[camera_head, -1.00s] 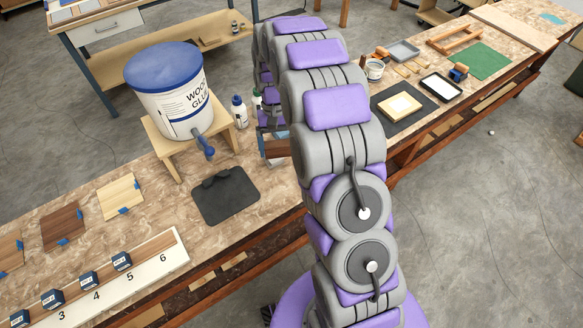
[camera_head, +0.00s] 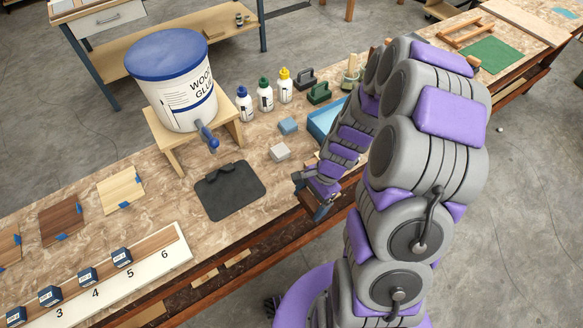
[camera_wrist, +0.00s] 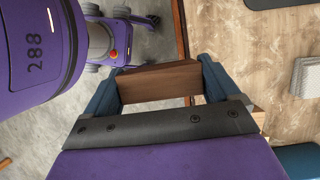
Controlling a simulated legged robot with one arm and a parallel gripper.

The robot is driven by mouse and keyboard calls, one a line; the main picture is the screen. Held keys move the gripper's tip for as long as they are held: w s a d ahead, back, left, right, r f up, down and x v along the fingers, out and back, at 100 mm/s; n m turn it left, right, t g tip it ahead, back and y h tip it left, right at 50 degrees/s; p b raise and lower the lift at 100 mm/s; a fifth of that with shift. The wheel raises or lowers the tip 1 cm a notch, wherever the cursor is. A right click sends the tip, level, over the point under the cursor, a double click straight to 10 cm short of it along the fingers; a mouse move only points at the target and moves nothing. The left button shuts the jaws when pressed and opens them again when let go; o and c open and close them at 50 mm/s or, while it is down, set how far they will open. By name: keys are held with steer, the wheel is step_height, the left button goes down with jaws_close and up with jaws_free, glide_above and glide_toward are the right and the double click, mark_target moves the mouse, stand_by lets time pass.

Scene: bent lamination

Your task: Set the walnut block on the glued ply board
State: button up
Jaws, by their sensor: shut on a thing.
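My gripper (camera_head: 312,196) is low at the front edge of the bench, right of the dark mat. In the wrist view my gripper (camera_wrist: 160,74) has its blue fingers on both ends of the walnut block (camera_wrist: 158,84), a brown wooden piece held between them. The block hangs beside the bench edge, partly over the floor.
A wood glue bucket (camera_head: 172,85) stands on a wooden stand (camera_head: 165,150). A dark mat (camera_head: 230,190) lies in front. A numbered strip (camera_head: 150,275) is at the left.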

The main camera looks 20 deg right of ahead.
steer(key=w+b, duration=0.1)
steer(key=w, duration=0.4)
steer(key=w+a+f+b, duration=0.1)
steer(key=w, duration=0.9)
steer(key=shift+a+f+b, duration=0.25)
steer(key=shift+b, duration=0.15)
steer(key=shift+f+b, duration=0.75)
steer(key=shift+f, duration=1.05)
steer(key=shift+s+r, duration=0.1)
steer(key=o, duration=0.9)
